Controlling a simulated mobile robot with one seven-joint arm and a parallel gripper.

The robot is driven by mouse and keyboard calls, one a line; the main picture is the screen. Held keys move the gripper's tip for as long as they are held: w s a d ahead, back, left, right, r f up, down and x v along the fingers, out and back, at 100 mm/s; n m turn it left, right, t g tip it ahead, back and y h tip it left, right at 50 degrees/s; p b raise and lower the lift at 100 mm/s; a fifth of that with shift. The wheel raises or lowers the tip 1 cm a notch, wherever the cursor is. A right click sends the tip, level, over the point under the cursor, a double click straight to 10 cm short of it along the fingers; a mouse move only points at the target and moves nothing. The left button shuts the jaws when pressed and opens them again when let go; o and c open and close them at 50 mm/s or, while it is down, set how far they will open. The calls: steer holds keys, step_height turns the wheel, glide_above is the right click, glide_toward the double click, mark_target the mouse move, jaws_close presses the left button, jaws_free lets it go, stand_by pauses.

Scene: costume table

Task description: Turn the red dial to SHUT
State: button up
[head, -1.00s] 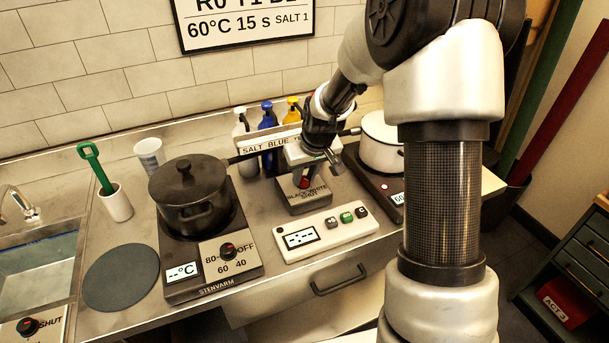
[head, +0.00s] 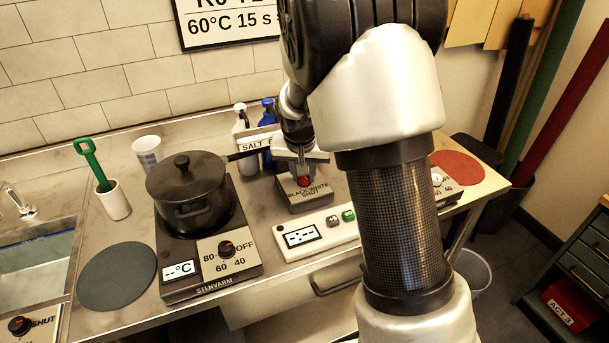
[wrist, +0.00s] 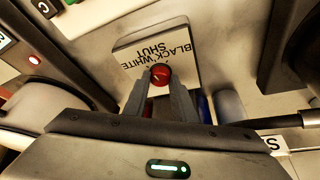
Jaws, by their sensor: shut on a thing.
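The red dial (head: 304,181) sits on a small box (head: 310,204) whose top plate reads BLACK, WHITE and SHUT. In the wrist view the red dial (wrist: 160,75) shows between the tips of my two fingers, with the label plate (wrist: 182,50) around it. My gripper (head: 303,172) points down over the box and is shut on the red dial. The dial's pointer is too small to read surely, so I cannot tell which word it faces.
A dark pot (head: 188,192) stands on a hotplate (head: 213,285) at left. A white button panel (head: 318,236) lies in front of the box. Bottles (head: 246,150) and a SALT sign (head: 257,145) stand behind. A grey round mat (head: 117,277) lies at left.

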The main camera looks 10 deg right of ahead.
steer(key=shift+a+m+g+h, duration=0.15)
steer(key=shift+m+g+h, duration=0.25)
steer(key=shift+m, duration=1)
steer(key=o, duration=1)
steer(key=v, duration=0.8)
steer(key=p+v, duration=0.1)
steer(key=v, duration=0.8)
steer(key=shift+s+a+r+p, duration=0.1)
steer(key=shift+s+a+p, duration=0.05)
steer(key=shift+a+p, duration=0.15)
steer(key=shift+d+r, duration=0.1)
